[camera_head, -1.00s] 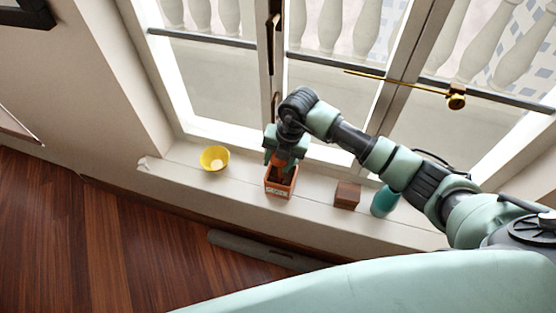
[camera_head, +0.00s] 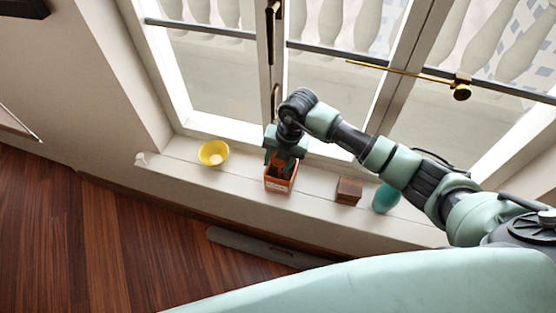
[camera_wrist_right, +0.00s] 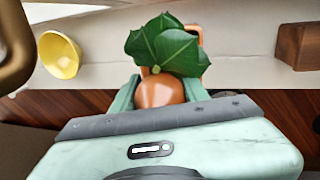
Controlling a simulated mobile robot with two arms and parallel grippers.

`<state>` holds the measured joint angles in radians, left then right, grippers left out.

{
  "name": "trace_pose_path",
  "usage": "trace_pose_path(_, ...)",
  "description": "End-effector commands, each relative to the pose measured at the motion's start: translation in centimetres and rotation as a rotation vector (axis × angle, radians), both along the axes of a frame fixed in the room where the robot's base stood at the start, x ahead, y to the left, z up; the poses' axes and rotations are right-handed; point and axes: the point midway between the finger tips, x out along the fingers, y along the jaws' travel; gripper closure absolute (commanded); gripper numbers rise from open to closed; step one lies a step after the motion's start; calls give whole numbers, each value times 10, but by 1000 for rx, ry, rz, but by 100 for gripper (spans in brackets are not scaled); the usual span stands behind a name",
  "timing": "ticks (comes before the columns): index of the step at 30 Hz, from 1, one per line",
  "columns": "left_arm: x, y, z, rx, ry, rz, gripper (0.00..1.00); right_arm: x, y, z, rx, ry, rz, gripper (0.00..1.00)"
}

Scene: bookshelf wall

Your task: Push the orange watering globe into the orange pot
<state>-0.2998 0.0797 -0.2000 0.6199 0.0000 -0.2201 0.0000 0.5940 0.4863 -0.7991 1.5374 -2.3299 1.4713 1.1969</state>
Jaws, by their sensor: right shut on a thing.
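The orange pot (camera_head: 280,187), a small square planter with a pale label on its front, stands on the white windowsill. My right gripper (camera_head: 281,163) points down right over the pot's opening. In the right wrist view, my right gripper (camera_wrist_right: 160,98) is shut on the rounded orange watering globe (camera_wrist_right: 158,90). Dark green leaves (camera_wrist_right: 168,47) cover part of the globe's far side, and the pot's orange rim (camera_wrist_right: 196,31) shows behind them. The globe's lower end is hidden, so I cannot tell how deep it sits. My left gripper is not in view.
A yellow bowl (camera_head: 213,153) stands left of the pot on the windowsill (camera_head: 318,195). A brown wooden block (camera_head: 348,191) and a teal vase-like object (camera_head: 386,198) stand to the right.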

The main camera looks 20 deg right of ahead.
Motion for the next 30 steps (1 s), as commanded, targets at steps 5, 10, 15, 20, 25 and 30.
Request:
trace_pose_path(5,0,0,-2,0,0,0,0,0,0,-3,0,0,0,97)
trace_pose_path(10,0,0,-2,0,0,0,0,0,0,-3,0,0,0,45)
trace_pose_path(15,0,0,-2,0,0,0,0,0,0,-3,0,0,0,30)
trace_pose_path(20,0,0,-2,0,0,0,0,0,0,-3,-1,1,0,22)
trace_pose_path(25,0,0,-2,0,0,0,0,0,0,-3,-1,1,0,12)
trace_pose_path(30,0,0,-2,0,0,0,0,0,0,-2,0,0,0,12)
